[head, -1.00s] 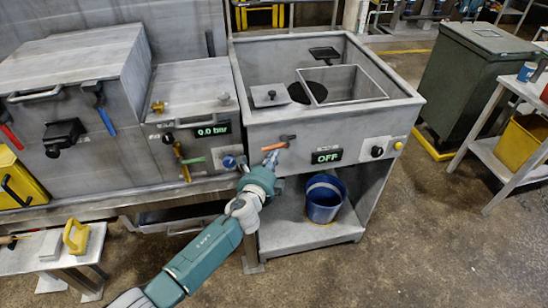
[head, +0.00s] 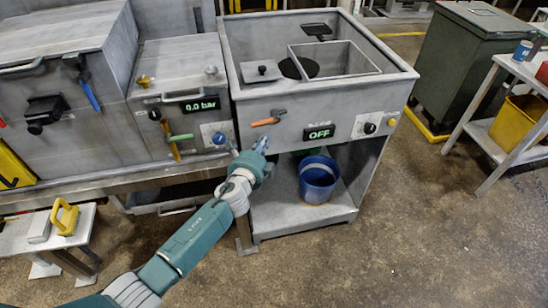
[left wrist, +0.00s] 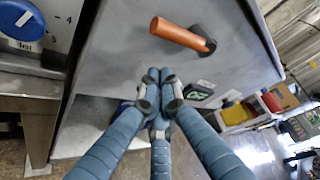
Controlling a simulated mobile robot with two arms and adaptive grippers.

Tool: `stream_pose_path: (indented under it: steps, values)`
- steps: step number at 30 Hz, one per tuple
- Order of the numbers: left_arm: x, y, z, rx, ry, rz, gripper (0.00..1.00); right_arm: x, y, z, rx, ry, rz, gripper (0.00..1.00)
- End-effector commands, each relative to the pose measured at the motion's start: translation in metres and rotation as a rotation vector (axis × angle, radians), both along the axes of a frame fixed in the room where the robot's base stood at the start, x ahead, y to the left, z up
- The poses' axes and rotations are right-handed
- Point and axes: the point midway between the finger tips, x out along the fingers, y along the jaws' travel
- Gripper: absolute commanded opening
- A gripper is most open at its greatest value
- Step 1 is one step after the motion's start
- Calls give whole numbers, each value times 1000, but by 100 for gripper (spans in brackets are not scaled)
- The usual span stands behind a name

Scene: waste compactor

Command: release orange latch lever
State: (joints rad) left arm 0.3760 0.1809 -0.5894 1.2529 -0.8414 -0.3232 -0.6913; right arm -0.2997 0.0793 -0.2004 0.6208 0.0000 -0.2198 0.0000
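The orange latch lever (head: 264,122) sits on the front of the grey sink-like unit (head: 330,100), left of the OFF display. Its handle points left and slightly down from a dark pivot at its right end. In the left wrist view the lever (left wrist: 178,34) is near the top, with nothing gripping it. My left gripper (head: 262,142) is just below the lever, apart from it, in front of the panel. In the left wrist view its fingertips (left wrist: 159,78) are drawn together with nothing visible between them. My right gripper is not in view.
A blue knob (head: 219,138) and a green-handled lever (head: 181,138) are left of my gripper. The OFF display (head: 319,132), a black knob (head: 370,128) and a yellow button are to the right. A blue bucket (head: 319,180) stands on the shelf below. Floor at right is open.

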Motion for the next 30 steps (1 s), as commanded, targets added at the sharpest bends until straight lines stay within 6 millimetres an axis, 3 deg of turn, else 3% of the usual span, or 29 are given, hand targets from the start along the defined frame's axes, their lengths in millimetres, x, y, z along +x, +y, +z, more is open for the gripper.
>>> stream_pose_path:
  steps: [8, 15, 19, 30]
  values:
    - [-48, -14, 27, -1, 1, -6, 0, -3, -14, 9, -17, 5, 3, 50]
    - [-78, -22, 43, -1, 3, -6, 0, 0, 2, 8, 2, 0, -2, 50]
    - [-84, -23, 46, -1, 4, -5, 0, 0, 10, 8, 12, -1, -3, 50]
    - [-85, -24, 47, 0, 4, -5, 0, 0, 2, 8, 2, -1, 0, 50]
